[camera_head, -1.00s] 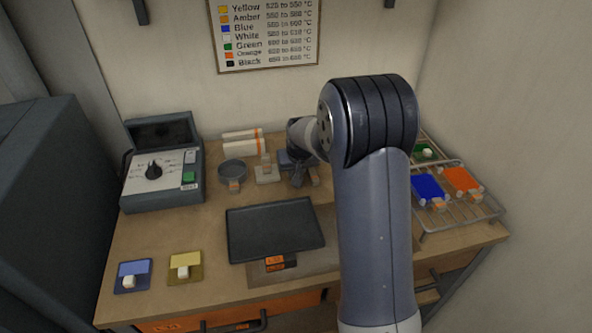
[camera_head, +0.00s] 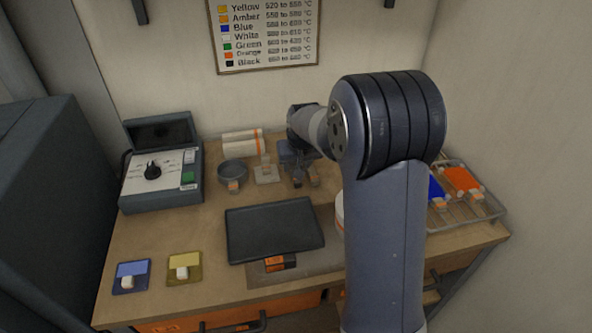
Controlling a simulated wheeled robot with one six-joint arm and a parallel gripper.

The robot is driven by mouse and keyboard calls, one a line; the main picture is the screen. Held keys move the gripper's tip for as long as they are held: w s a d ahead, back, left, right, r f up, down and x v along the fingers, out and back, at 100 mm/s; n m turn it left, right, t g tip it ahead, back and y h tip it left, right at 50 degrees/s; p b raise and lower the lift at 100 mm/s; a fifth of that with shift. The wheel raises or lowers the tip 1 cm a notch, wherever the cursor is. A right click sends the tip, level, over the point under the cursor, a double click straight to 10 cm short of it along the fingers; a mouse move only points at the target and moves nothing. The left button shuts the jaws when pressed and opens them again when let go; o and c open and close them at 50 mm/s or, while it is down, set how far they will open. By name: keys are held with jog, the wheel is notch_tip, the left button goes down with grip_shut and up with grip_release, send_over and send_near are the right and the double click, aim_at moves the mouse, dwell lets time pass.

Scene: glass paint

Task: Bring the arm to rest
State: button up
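My arm rises from the lower right and bends back toward the rear of the workbench (camera_head: 170,225). Part of the bench's right side is hidden behind my arm.
A dark tray (camera_head: 275,230) lies mid-bench. A control box (camera_head: 162,175) stands back left, a round dish (camera_head: 233,171) beside it. Blue (camera_head: 131,275) and yellow (camera_head: 185,267) tiles lie front left. A wire rack (camera_head: 470,215) holds blue and orange glass at right.

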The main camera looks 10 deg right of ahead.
jog(key=v, duration=0.6)
jog(key=shift+s+r, duration=0.1)
jog(key=x, duration=1.1)
jog(key=shift+p, duration=0.4)
jog(key=shift+r, duration=0.3)
jog(key=shift+s, duration=0.1)
